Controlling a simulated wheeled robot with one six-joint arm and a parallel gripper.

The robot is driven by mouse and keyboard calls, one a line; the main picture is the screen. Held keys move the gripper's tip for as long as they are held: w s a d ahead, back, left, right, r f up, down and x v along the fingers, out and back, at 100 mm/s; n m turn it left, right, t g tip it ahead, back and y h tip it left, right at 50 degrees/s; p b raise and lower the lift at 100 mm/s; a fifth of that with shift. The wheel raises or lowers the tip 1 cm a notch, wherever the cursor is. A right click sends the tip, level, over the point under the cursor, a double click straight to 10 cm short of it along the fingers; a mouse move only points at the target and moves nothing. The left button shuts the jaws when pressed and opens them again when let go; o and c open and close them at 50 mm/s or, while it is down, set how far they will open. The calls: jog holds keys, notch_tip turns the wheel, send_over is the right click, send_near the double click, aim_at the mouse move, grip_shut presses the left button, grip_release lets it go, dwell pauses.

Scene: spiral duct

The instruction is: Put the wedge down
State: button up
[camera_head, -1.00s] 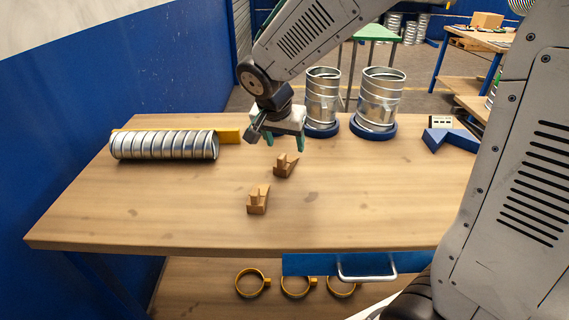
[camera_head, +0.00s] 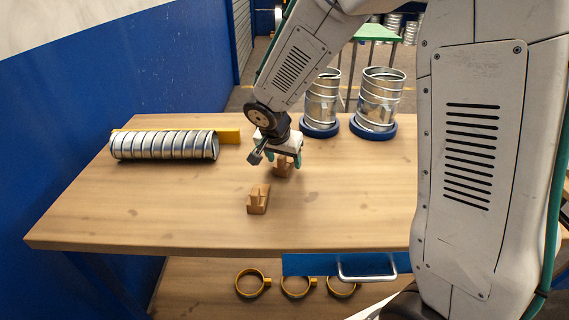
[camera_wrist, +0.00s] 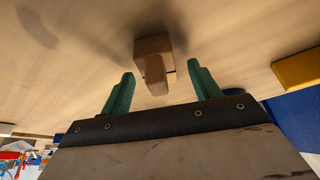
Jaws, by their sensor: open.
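Two small wooden wedges stand on the workbench (camera_head: 150,205). The near wedge (camera_head: 258,200) is in the middle of the top, apart from my gripper. The far wedge (camera_head: 283,171) is just behind it and to the right, partly hidden by my gripper (camera_head: 284,158). My gripper is low over the far wedge, open, with nothing clamped. In the wrist view one wedge (camera_wrist: 153,58) shows between and a little beyond the two green fingertips (camera_wrist: 161,73), with a gap on each side. It rests on the bench top.
A ribbed spiral duct (camera_head: 165,146) lies at the left in front of a yellow block (camera_head: 229,136). Two upright duct pieces (camera_head: 321,98) (camera_head: 380,97) stand on blue rings at the back. Bare bench lies left and front. Yellow clamp rings (camera_head: 252,283) sit on the lower shelf.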

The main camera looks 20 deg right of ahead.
jog(key=c, duration=1.2)
jog(key=shift+r, duration=0.15)
jog(key=shift+r, duration=0.25)
jog(key=r, duration=0.3)
jog(key=shift+s, duration=0.2)
jog(key=s+d, duration=0.1)
jog(key=s, duration=0.4)
jog(key=s+d+r, duration=0.1)
jog(key=s, duration=0.4)
jog(key=s+d, duration=0.1)
jog(key=s, duration=0.4)
jog(key=shift+s+d+r, duration=0.1)
jog(key=shift+d+r, duration=0.05)
jog(key=shift+d, duration=0.25)
